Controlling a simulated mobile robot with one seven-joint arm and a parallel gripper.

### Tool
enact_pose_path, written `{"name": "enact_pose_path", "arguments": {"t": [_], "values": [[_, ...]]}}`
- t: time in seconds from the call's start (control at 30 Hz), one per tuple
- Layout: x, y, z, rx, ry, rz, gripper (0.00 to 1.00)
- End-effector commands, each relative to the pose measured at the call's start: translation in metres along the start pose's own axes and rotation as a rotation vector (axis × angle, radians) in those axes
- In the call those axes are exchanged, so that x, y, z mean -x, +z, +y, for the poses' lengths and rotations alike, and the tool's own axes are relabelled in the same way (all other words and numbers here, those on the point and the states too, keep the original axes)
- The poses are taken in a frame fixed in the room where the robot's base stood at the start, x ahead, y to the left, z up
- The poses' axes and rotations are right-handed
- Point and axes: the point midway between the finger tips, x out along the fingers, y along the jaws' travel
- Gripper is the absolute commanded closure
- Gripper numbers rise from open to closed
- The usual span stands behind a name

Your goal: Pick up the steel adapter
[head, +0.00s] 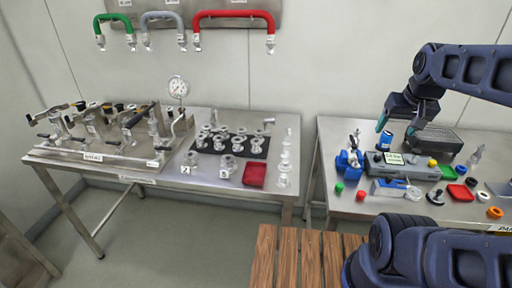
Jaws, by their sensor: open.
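Several small steel fittings stand on a black mat (258,154) on the left steel table. More steel pieces stand in a row at that table's right end, including a steel fitting (284,181). Two more, a steel fitting (190,160) and another steel fitting (228,163), stand by number labels in front of the mat. I cannot tell which piece is the steel adapter. My gripper (399,125) is open and empty, pointing down above the right table, well to the right of these fittings.
A valve manifold with a gauge (178,88) fills the left of the steel table (130,175). A red tray (254,175) lies at its front. The right table holds a blue can (384,140), a grey box (437,140) and small parts. A gap separates the tables.

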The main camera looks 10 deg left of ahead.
Motion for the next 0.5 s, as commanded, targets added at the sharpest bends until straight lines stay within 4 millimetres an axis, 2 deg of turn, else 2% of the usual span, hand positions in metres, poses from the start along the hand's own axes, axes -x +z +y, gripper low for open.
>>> {"name": "enact_pose_path", "arguments": {"t": [0.27, 0.37, 0.5], "values": [[-0.001, -0.005, -0.003, 0.022, -0.003, -0.006, 0.28], [-0.003, -0.018, -0.009, 0.076, -0.009, -0.020, 0.28], [-0.009, -0.047, -0.025, 0.202, -0.024, -0.050, 0.28]]}}
